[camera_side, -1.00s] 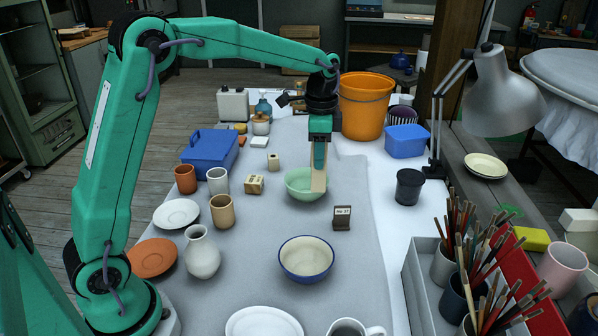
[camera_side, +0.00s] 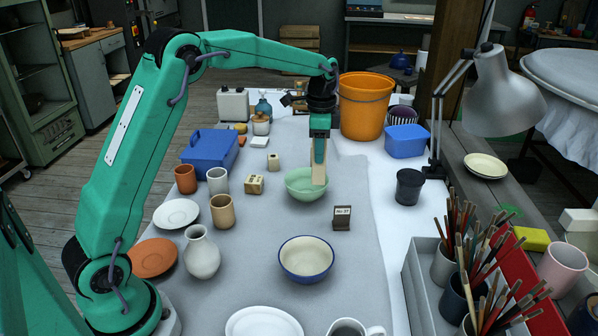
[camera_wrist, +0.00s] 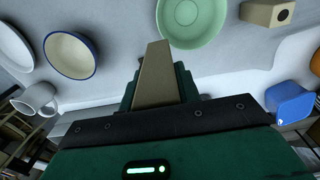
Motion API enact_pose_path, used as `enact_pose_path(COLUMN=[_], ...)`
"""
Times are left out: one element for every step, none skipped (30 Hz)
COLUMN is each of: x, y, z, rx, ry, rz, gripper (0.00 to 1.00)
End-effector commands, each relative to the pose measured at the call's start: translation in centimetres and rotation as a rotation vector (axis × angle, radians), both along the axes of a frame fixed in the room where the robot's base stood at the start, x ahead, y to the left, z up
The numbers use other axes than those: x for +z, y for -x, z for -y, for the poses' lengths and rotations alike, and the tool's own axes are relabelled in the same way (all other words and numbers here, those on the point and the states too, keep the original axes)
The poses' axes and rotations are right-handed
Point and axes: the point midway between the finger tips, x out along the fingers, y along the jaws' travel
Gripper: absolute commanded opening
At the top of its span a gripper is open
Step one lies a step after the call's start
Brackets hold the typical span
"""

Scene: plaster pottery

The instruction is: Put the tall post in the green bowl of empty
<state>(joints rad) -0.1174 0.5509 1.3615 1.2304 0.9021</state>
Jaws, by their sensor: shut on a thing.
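My gripper (camera_side: 320,158) is shut on the tall post (camera_side: 319,176), a pale beige block that hangs upright. In the side view the post's lower end overlaps the right part of the green bowl (camera_side: 299,191); whether it is inside or in front of the rim is hard to tell. In the wrist view the post (camera_wrist: 155,75) points away from the jaws, and the green bowl (camera_wrist: 190,22) lies beyond it to the upper right. The bowl's visible inside looks empty.
A dark name block (camera_side: 341,217) stands just in front of the bowl. A blue-rimmed bowl (camera_side: 306,259) is nearer. Small beige blocks (camera_side: 255,184) and cups (camera_side: 222,211) stand left. An orange bucket (camera_side: 366,106) is behind. The grey cloth right of the bowl is clear.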

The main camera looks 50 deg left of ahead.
Motion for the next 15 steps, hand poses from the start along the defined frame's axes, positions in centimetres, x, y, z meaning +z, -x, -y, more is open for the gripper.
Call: enact_pose_path(x=[-0.5,-0.8,-1.2,-1.5,-1.8,-2.1,-2.4,-2.7,-3.0,-3.3,-3.5,-3.8,-3.9,-4.1,-4.2], y=[-0.3,-0.5,-0.6,-0.8,-0.9,-1.1,-1.3,-1.4,-1.5,-1.7,-1.8,-1.9,-2.0,-2.1,-2.2], z=[-0.9,-1.4,-2.0,-2.5,-2.9,-3.6,-4.0,-4.4,-5.0,-5.4,-5.7,-6.1,-6.4,-6.7,-6.9], rx=[0.003,0.003,0.003,0.003,0.002,0.003,0.003,0.002,0.002,0.002,0.002,0.001,0.001,0.001,0.001], ry=[0.0,0.0,0.0,0.0,0.0,0.0,0.0,0.0,0.0,-0.001,-0.001,-0.001,0.0,-0.001,-0.001], rz=[0.001,0.001,0.001,0.001,0.001,0.001,0.001,0.0,0.001,0.002,0.002,0.002,0.003,0.004,0.004], gripper=[0.0,0.0,0.0,0.0,0.0,0.0,0.0,0.0,0.0,0.0,0.0,0.0,0.0,0.0,0.0])
